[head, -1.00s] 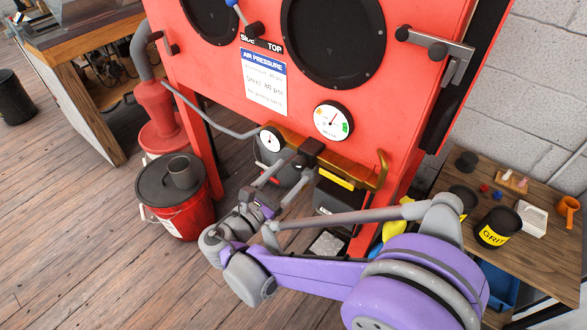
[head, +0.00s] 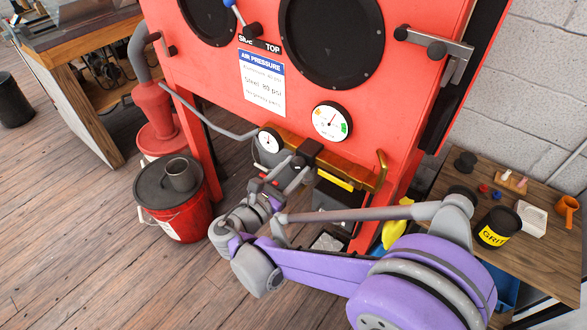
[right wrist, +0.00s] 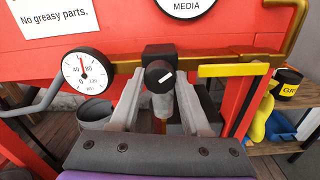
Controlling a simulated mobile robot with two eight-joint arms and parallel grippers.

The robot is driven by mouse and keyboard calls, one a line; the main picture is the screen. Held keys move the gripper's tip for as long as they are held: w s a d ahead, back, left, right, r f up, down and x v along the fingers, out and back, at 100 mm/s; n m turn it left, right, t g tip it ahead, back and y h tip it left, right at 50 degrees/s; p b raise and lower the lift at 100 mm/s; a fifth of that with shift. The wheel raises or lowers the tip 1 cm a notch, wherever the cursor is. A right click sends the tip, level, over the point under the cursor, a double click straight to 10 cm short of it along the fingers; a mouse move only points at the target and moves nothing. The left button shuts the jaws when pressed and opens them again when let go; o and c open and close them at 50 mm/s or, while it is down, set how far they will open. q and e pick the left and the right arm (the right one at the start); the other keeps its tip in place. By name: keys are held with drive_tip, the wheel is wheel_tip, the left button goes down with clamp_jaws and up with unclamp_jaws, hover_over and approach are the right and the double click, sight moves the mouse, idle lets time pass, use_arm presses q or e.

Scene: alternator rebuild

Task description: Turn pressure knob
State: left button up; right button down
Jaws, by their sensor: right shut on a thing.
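The pressure knob (right wrist: 158,74) is black with a white mark on its face, which is tilted in the right wrist view. It sits on the front of the dark regulator block (head: 309,151) on the brass pipe. My right gripper (head: 294,168) is shut on the knob; its grey fingers (right wrist: 158,92) stand on both sides of it. The white pressure gauge (right wrist: 85,74) is left of the knob, its red needle pointing nearly straight up between 40 and 80. The gauge also shows in the head view (head: 269,141). My left gripper is out of view.
The red cabinet (head: 230,100) carries an air pressure sign (head: 262,82) and a media gauge (head: 332,121). A brass pipe (head: 365,174) runs right of the regulator, with a yellow bar beneath. A red bucket (head: 180,210) stands left; a wooden table (head: 540,255) is at right.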

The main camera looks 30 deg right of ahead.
idle(0.3)
drive_tip(key=m+p, duration=0.1)
drive_tip(key=m, duration=0.2)
drive_tip(key=shift+m+p, duration=0.55)
drive_tip(key=shift+m, duration=1.25)
drive_tip(key=shift+c, duration=1.8)
unclamp_jaws()
drive_tip(key=shift+a, duration=0.1)
